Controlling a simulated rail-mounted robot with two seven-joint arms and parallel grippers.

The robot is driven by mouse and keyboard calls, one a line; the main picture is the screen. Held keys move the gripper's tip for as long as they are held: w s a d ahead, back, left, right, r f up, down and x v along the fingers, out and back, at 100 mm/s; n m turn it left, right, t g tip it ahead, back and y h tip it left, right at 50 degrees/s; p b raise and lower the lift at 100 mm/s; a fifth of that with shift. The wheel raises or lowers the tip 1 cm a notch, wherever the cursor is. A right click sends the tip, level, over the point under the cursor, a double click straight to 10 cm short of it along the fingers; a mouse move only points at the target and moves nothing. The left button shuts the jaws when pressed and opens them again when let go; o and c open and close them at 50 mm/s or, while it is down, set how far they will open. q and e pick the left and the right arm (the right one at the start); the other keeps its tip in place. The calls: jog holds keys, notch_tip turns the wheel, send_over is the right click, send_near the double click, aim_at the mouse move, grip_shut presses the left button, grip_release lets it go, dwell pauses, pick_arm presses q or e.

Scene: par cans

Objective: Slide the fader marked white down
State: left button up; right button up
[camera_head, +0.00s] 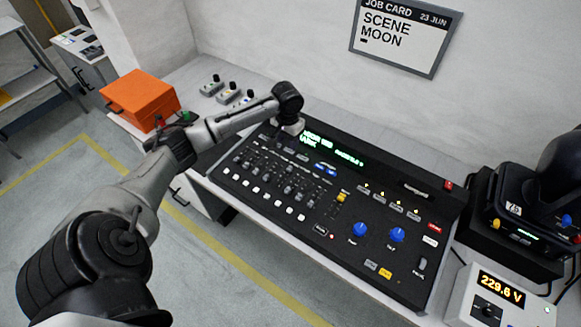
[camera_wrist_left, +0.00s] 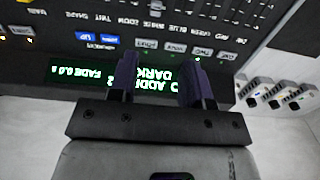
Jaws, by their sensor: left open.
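The black lighting console (camera_head: 330,215) sits on the bench in the head view, with a bank of faders (camera_head: 268,168) on its left half. In the left wrist view the console appears upside down. A label that seems to read white (camera_wrist_left: 155,24) is near the top middle, with a pale fader cap (camera_wrist_left: 157,6) just above it. My left gripper (camera_head: 292,134) is over the console's back edge by the green display. In the wrist view its two fingers (camera_wrist_left: 160,80) are apart and empty, in front of the display (camera_wrist_left: 90,73). My right gripper is out of view.
An orange case (camera_head: 140,98) and several small switch boxes (camera_head: 228,95) stand on the bench behind my left arm. Blue knobs (camera_head: 397,234) are on the console's right half. A black lamp fixture (camera_head: 525,215) and a voltage meter (camera_head: 500,295) stand at the right.

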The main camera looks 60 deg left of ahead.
aim_at(289, 167)
pick_arm(q)
jog(key=f, duration=0.4)
jog(key=f+b, duration=0.1)
jog(key=f, duration=0.3)
jog(key=f+b, duration=0.1)
jog(key=f, duration=0.3)
jog(key=shift+w+d+f, duration=0.1)
jog(key=shift+d+f, duration=0.15)
jog(key=shift+d, duration=0.05)
jog(key=shift+f, duration=0.7)
jog(key=c, duration=0.8)
grip_shut()
